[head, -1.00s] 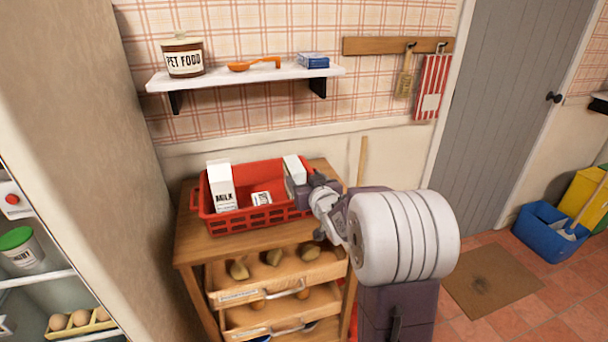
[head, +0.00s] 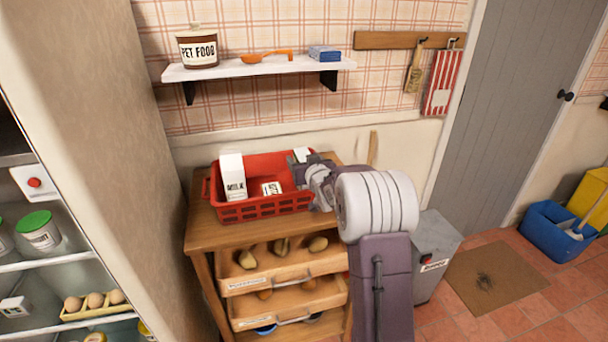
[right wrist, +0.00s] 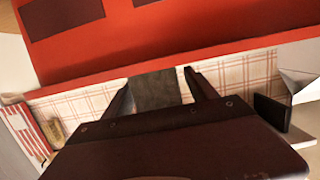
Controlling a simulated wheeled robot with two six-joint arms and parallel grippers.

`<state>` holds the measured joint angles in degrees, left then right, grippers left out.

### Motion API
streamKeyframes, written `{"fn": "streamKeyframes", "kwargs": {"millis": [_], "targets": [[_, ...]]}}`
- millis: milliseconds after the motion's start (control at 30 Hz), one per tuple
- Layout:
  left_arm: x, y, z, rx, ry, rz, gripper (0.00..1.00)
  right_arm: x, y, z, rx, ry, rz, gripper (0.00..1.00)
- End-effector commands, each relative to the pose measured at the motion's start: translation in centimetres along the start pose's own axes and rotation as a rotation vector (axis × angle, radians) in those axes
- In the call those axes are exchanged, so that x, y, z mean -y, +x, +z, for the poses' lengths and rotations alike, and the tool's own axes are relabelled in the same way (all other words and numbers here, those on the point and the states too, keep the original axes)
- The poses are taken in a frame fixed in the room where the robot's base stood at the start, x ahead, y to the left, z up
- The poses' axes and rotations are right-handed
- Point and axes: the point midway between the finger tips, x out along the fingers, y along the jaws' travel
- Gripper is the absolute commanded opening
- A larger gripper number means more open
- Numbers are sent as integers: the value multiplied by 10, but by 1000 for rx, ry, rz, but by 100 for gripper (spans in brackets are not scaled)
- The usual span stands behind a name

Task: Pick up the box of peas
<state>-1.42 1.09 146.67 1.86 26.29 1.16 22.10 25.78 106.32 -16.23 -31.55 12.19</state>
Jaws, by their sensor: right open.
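A small white box (head: 271,188) with dark lettering, too small to read fully, lies in the red crate (head: 262,210); it may be the box of peas. A white milk carton (head: 233,178) stands left of it. My right gripper (head: 303,172) is over the crate's right end, right of the small box and apart from it. Another white carton (head: 301,154) shows partly behind the gripper. In the right wrist view the open fingers (right wrist: 160,88) hold nothing I can make out, with red crate wall (right wrist: 150,45) above them. My left gripper is not in view.
The crate stands on a wooden drawer unit (head: 205,238). A wall shelf (head: 225,71) above holds a pet food jar (head: 197,48), an orange scoop (head: 266,58) and a blue box (head: 325,54). An open fridge (head: 60,262) is at left. A grey bin (head: 436,250) stands at right.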

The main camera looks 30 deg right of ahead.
Motion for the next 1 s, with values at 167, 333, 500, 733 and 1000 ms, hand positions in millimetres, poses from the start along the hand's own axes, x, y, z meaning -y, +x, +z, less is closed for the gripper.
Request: {"fn": "streamKeyframes", "kwargs": {"millis": [167,333,500,733,1000], "targets": [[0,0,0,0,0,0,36,0,0,0,0,0,0,30],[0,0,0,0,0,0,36,0,0,-1,-2,0,0,0],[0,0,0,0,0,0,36,0,0,-1,-1,0,0,0],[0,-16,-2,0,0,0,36,0,-9,-44,-7,0,-1,0],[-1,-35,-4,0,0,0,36,0,-20,-95,-3,0,-1,0]]}}
